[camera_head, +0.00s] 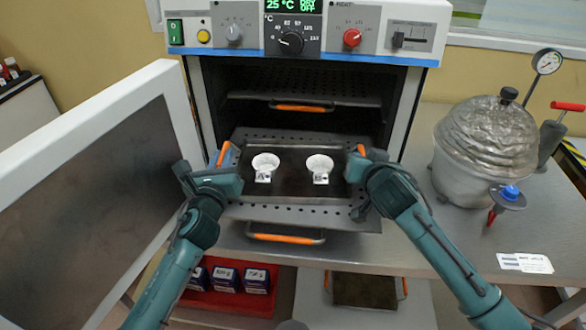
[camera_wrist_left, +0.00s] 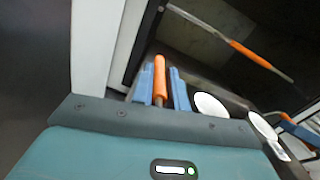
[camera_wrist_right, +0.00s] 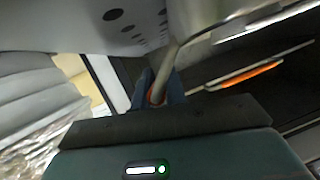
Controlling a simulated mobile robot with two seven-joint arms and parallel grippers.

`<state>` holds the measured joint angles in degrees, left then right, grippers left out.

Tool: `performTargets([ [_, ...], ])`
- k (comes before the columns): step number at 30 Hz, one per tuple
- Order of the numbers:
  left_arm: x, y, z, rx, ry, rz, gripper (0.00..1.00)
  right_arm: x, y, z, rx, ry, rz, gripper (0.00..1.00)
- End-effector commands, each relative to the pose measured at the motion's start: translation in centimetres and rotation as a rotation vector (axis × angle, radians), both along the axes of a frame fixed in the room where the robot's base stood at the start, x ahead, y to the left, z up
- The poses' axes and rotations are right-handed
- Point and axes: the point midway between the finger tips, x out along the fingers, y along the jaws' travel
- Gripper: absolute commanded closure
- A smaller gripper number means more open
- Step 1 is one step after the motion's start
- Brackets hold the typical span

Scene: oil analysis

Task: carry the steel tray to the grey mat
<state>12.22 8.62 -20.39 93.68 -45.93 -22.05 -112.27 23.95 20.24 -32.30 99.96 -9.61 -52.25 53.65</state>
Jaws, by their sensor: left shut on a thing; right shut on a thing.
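The steel tray (camera_head: 288,182) is a dark flat pan with an orange handle at each end. It is at the oven mouth, over the pulled-out perforated shelf (camera_head: 325,218); I cannot tell whether it touches the shelf. Two white dishes (camera_head: 265,162) (camera_head: 319,164) stand upright on it. My left gripper (camera_head: 225,160) is shut on the left handle, and its blue fingers clasp the orange grip (camera_wrist_left: 160,78) in the left wrist view. My right gripper (camera_head: 361,157) is shut on the right handle, whose grip its fingers mostly hide. I cannot surely identify the grey mat.
The oven door (camera_head: 85,185) stands open at left. A bare upper shelf (camera_head: 320,90) is inside the oven. A domed vessel (camera_head: 487,135) with a gauge stands right on the steel bench (camera_head: 440,240). Below are blue boxes in a red tray (camera_head: 235,300) and another dark pan (camera_head: 365,290).

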Motion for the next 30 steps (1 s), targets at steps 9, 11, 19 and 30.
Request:
performTargets([
  [9, 0.0, 0.2, -0.1, 0.004, 0.003, 0.004, 1.00, 0.0, -0.2, 0.0, -0.002, 0.001, -0.003, 1.00],
  [11, 0.0, 0.2, -0.2, 0.004, 0.003, 0.004, 1.00, 0.0, -0.2, 0.0, -0.004, 0.001, -0.004, 1.00],
  [19, 0.0, 0.2, 0.7, 0.006, -0.001, 0.003, 1.00, 0.1, -0.3, 0.8, -0.004, -0.002, -0.004, 1.00],
  [30, 0.0, 0.3, 4.3, 0.008, -0.001, 0.004, 1.00, 0.1, -0.3, 4.5, -0.004, -0.004, -0.006, 1.00],
])
